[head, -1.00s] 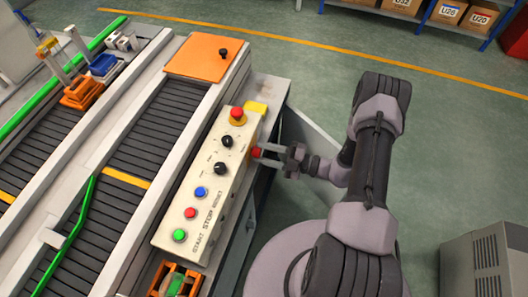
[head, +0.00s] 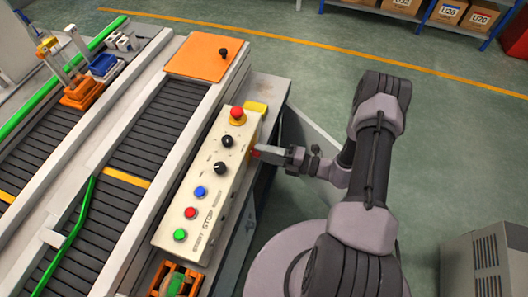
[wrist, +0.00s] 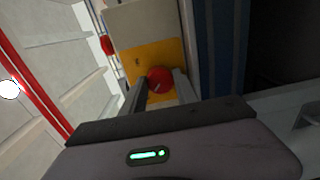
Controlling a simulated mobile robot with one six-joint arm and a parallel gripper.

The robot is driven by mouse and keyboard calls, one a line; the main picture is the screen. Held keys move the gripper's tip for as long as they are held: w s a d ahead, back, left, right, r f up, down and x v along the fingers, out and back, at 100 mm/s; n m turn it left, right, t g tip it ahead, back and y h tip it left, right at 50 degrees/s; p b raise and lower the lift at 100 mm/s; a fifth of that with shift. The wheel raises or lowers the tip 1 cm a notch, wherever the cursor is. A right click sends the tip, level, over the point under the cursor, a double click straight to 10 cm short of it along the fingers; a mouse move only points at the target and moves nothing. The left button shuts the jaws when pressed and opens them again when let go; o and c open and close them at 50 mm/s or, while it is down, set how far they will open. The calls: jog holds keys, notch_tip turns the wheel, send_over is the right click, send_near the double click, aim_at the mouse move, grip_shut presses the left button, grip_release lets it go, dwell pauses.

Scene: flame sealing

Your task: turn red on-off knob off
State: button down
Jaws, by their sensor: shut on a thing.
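The red on-off knob (head: 256,153) sits on the right side face of the cream control box (head: 208,190). In the wrist view the red knob (wrist: 160,78) is round, with a pale slanted mark, in front of a yellow plate (wrist: 145,57). My gripper (head: 266,153) reaches the knob from the right. Its two fingers stand on either side of the knob in the wrist view (wrist: 160,92) and are shut on it. In the head view the fingers show edge-on and hide part of the knob.
The box top carries a red emergency button (head: 237,114), black knobs (head: 220,168), and blue, red and green buttons. A conveyor (head: 145,145) lies left of the box. An orange plate (head: 203,57) is behind. Open floor (head: 440,130) lies to the right.

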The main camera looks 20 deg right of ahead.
dwell(0.5)
jog(key=c, duration=0.9)
grip_release()
jog(key=p+v, duration=0.3)
jog(key=v, duration=1.4)
jog(key=shift+s+d+f, duration=0.1)
jog(key=shift+s+d, duration=0.05)
jog(key=shift+d, duration=0.05)
